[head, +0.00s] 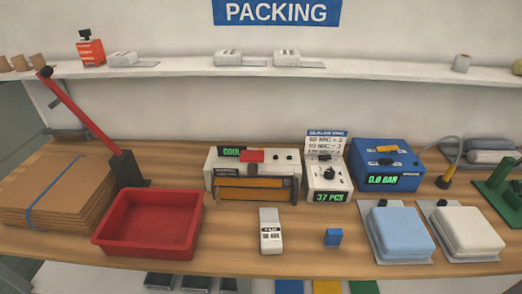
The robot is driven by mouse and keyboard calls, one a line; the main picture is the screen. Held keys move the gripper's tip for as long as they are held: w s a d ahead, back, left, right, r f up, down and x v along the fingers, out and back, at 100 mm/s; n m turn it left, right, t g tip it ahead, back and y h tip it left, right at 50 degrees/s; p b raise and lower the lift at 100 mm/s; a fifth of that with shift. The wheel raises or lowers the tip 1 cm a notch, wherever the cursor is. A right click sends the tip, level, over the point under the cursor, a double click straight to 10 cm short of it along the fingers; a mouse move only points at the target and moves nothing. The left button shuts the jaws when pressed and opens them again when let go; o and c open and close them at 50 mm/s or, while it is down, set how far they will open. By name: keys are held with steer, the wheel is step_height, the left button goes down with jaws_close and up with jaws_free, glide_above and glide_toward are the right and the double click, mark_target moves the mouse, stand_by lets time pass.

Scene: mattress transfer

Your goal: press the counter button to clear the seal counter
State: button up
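A white counter box (316,181) stands on the wooden bench, right of the middle. Its green display (331,197) reads "37 PCS". A dark round knob or button (329,173) sits on its face; I cannot tell which. A sign (325,144) with lines of settings stands at its back and is partly too small to read. Just left of the box is a white sealer (212,172) with a "COOL" display, a red part on top and an orange-brown front bar. My gripper is not in view.
A blue pump box (398,182) reading "0.0 BAR" stands right of the counter. A red tray (147,250), red lever (80,118) and cardboard stack (50,192) are left.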

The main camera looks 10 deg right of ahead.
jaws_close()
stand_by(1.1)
